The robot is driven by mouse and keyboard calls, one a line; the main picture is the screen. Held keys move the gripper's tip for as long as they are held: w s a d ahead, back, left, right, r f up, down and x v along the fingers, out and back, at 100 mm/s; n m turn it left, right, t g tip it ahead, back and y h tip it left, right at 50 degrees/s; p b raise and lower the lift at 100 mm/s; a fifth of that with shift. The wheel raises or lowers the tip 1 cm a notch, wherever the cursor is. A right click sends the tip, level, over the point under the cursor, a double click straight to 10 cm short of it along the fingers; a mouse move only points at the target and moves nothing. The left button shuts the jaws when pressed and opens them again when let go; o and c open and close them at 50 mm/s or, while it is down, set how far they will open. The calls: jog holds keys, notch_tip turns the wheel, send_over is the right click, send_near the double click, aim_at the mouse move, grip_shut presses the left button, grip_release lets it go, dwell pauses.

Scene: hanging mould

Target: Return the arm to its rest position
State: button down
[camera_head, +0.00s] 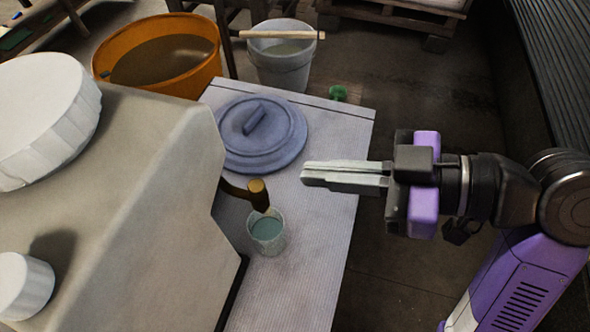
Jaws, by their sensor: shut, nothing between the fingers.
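My gripper (304,174) is shut and empty. It points left from my purple and black arm at the right of the head view. Its fingertips are over the right part of the ribbed grey table top (310,270), to the right of a round blue-grey lid (285,147) with a bar handle. A small clear cup (267,240) with blue-green liquid stands on the table, below and left of the fingertips. I see a gap between the fingers and both the lid and the cup.
A large beige block (150,190) with white knobs fills the left. A brown spout (258,194) reaches out above the cup. An orange tub (205,70) and a grey bucket (281,68) with a stick across it stand behind the table.

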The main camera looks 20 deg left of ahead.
jog(key=shift+d+r, duration=0.15)
jog(key=shift+d, duration=0.25)
